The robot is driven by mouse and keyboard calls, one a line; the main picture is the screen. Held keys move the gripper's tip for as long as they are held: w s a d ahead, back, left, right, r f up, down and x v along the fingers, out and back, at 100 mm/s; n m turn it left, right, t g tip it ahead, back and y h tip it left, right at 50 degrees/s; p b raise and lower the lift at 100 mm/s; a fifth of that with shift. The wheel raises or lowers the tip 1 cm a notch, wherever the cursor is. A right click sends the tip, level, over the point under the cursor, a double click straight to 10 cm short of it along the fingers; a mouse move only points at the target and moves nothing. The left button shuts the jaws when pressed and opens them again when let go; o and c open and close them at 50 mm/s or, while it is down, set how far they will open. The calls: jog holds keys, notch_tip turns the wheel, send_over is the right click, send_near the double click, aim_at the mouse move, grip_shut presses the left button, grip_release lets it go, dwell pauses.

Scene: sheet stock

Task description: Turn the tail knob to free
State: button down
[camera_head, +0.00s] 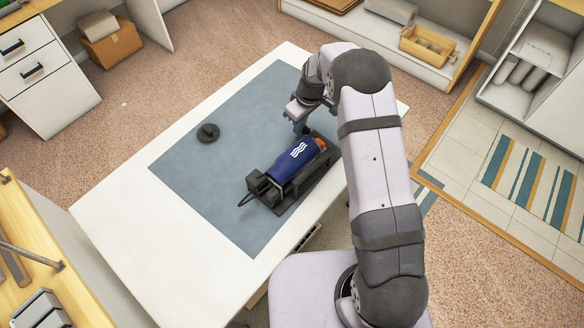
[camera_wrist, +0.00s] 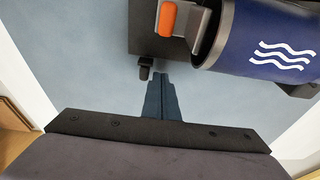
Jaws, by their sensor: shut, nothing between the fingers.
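A dark blue cylinder (camera_head: 294,163) with white wave marks lies in a black cradle (camera_head: 320,184) on the mat; it also shows in the wrist view (camera_wrist: 235,52). At its upper right end in the head view is an orange piece (camera_head: 320,143), seen beside the cylinder's end in the wrist view (camera_wrist: 168,19). A small black tab (camera_wrist: 145,70) sticks out from the cradle's edge. I cannot tell which part is the tail knob. My gripper (camera_head: 299,127) is shut and empty beside that end; its fingertips (camera_wrist: 162,76) are close to the black tab, apparently not touching the orange piece.
A black round puck (camera_head: 208,132) sits apart on the blue-grey mat (camera_head: 215,185).

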jog(key=shift+r, duration=0.5)
jog(key=shift+w+d, duration=0.45)
jog(key=shift+d, duration=0.1)
dwell(0.4)
jog(key=shift+w+d, duration=0.45)
jog(key=shift+d, duration=0.05)
jog(key=shift+w+d+b, duration=0.1)
jog(key=shift+b, duration=0.2)
notch_tip(320, 180, up, 8)
jog(key=p, duration=0.4)
jog(key=shift+p, duration=0.4)
dwell(0.3)
